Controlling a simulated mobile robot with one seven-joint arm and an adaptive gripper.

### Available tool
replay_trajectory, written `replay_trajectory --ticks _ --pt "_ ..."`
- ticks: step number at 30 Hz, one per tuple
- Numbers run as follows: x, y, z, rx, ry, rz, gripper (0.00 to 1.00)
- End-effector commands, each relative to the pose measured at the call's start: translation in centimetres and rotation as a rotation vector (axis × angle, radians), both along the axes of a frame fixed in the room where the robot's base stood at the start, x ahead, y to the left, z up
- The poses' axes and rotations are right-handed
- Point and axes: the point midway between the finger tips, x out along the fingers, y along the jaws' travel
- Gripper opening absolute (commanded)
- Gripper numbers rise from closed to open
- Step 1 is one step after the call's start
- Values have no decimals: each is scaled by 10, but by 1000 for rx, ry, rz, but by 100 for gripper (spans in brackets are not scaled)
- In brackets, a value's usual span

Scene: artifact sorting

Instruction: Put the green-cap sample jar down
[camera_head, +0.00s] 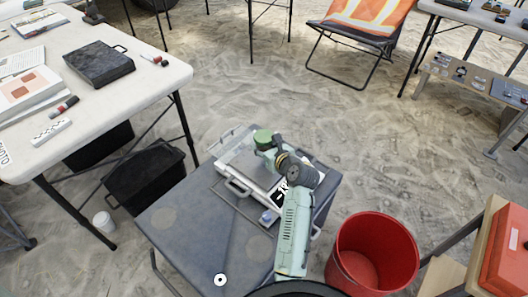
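The jar's body is mostly hidden below the cap and behind my gripper. My gripper (267,151) is right at the jar, reaching in from the lower right. Its fingers are too small and covered to tell open from shut. I cannot tell whether the jar rests on the tray or is held just above it. The light tray (236,164) has raised walls and a handle on its near left side.
The cart top (178,232) is mostly bare at the front left, with a small white ring (220,280) near its front edge. A red bucket (345,262) stands at the right. A white table (135,75) with a black case (99,63) is at the left.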

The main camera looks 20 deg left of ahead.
Motion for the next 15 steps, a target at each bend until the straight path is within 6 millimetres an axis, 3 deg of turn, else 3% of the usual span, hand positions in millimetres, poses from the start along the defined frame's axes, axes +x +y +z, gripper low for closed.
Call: replay_trajectory --ticks 9,15 --pt "1 0 -34 1 1 -1 10" --pt "1 0 -34 0 -1 -1 10"
